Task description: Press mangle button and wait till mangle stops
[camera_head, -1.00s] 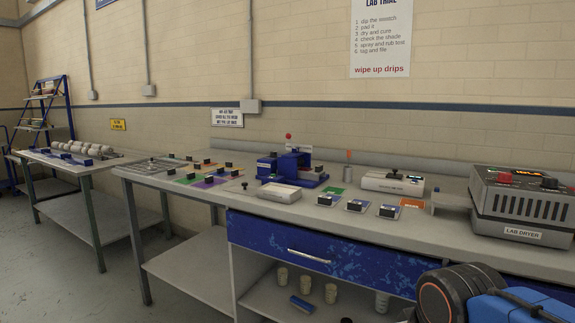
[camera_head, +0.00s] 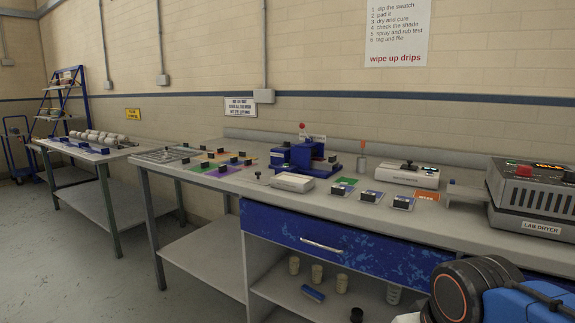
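A blue bench machine (camera_head: 303,155), which looks like the mangle, stands at the middle of the long bench. A red ball (camera_head: 302,126) tops a thin post on it. A low white box (camera_head: 292,182) sits just in front of it. I cannot make out a separate mangle button at this size, nor whether any rollers turn. My arm shows at the lower right as a dark round joint and a blue link, apart from the machine. My gripper is outside the view.
A lab dryer (camera_head: 535,195) stands at the bench's right end, and a white instrument (camera_head: 407,174) is left of it. Small coloured trays and black-topped pieces lie along the bench. A blue drawer (camera_head: 335,245) is below. Open floor (camera_head: 70,260) lies to the left.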

